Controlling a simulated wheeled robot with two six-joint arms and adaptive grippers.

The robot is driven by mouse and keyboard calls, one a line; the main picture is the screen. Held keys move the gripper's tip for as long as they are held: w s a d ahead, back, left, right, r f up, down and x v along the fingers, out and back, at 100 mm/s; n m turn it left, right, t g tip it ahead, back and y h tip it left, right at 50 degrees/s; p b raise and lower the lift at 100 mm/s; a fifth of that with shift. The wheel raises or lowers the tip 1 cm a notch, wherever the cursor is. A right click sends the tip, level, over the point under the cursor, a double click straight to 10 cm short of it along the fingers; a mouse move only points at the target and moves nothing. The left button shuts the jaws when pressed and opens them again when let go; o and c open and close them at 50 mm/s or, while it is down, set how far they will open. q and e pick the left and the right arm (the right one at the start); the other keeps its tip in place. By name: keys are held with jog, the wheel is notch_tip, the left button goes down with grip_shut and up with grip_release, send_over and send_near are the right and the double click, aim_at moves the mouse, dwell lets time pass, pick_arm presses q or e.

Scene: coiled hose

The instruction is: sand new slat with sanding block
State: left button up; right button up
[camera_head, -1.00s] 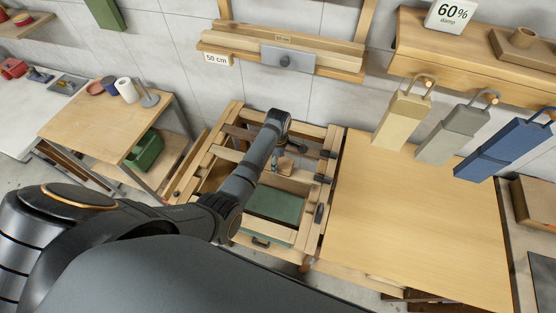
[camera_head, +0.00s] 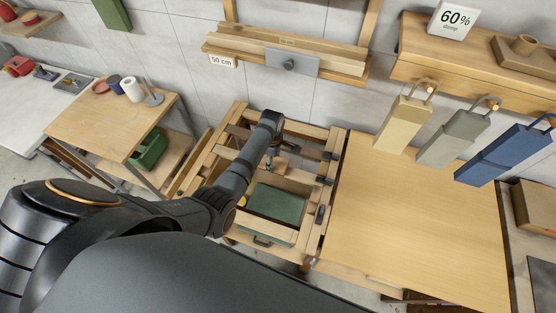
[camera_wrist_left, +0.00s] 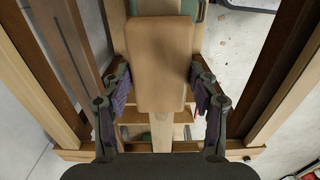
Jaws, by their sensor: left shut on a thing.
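In the left wrist view, my left gripper (camera_wrist_left: 160,82) has its two dark-padded fingers on either side of a tan sanding block (camera_wrist_left: 160,55). The gripper is shut on the block. A pale wooden strip, which looks like the new slat (camera_wrist_left: 161,132), runs lengthwise below the block. I cannot tell whether the block touches it. In the head view, my left gripper (camera_head: 273,152) reaches down over the wooden frame (camera_head: 226,143), and my arm hides part of the frame. The block shows there as a small brown shape (camera_head: 281,164). My right gripper is not in view.
A green surface (camera_head: 275,204) lies in the near part of the frame. A broad bare wooden tabletop (camera_head: 410,225) is free at right. Yellow, grey and blue tools hang above its back edge. A side table (camera_head: 110,130) stands at left.

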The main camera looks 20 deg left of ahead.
pick_arm(q)
jog(key=shift+s+a+p, duration=0.1)
jog(key=shift+a+p, duration=0.6)
jog(key=shift+a, duration=1.5)
jog(key=shift+s+a+f, duration=0.1)
jog(key=shift+a+f, duration=0.1)
jog(key=shift+a, duration=0.65)
jog(key=shift+s+a+r+p, duration=0.1)
jog(key=shift+a+p, duration=0.3)
jog(key=shift+a, duration=1.2)
jog(key=shift+d, duration=1.65)
jog(key=shift+d, duration=0.1)
jog(key=shift+w+d, duration=0.2)
jog(key=shift+d, duration=2.8)
jog(key=shift+d, duration=0.1)
